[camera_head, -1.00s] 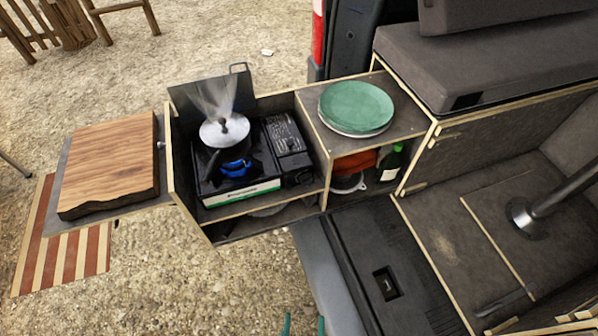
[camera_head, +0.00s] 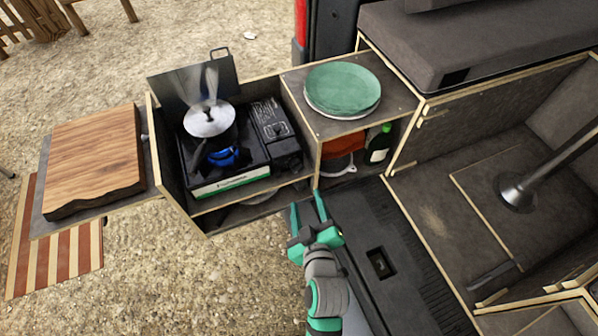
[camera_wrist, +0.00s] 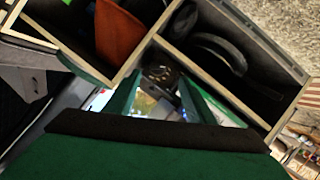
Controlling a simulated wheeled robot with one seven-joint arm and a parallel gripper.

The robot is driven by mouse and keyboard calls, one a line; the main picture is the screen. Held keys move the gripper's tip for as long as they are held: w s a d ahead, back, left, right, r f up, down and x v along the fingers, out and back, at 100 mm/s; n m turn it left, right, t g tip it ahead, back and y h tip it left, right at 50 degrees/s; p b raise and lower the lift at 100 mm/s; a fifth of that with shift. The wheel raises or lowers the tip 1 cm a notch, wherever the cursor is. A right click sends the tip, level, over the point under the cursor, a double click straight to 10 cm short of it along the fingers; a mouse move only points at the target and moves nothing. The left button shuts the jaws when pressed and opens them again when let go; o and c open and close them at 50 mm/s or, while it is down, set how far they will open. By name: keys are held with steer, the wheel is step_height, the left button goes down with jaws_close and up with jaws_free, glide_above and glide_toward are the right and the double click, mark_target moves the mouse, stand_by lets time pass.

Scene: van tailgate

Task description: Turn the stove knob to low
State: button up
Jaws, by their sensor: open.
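The camping stove (camera_head: 232,182) sits in the open box, with a blue flame (camera_head: 224,157) lit on its burner. Its dark control section is on the right; the knob is too small to make out in the head view. In the wrist view a dark round part that looks like the knob (camera_wrist: 162,74) shows just beyond and between the fingers. Its setting cannot be read. My gripper (camera_head: 307,199) is open and empty, in front of the box and apart from the stove, to its lower right. It also shows in the wrist view (camera_wrist: 156,95).
Green plates (camera_head: 342,88) sit on the box top at right. Below them are a red cloth (camera_head: 343,145) and a dark green bottle (camera_head: 379,146). A wooden board (camera_head: 95,160) lies at left. Open ground lies in front.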

mark_target(298, 170)
steer(key=shift+n, duration=0.4)
steer(key=x, duration=0.4)
steer(key=r+x, duration=0.1)
steer(key=x, duration=0.7)
steer(key=shift+w+a+r, duration=0.25)
steer(key=shift+a+r, duration=0.05)
steer(key=c, duration=1.1)
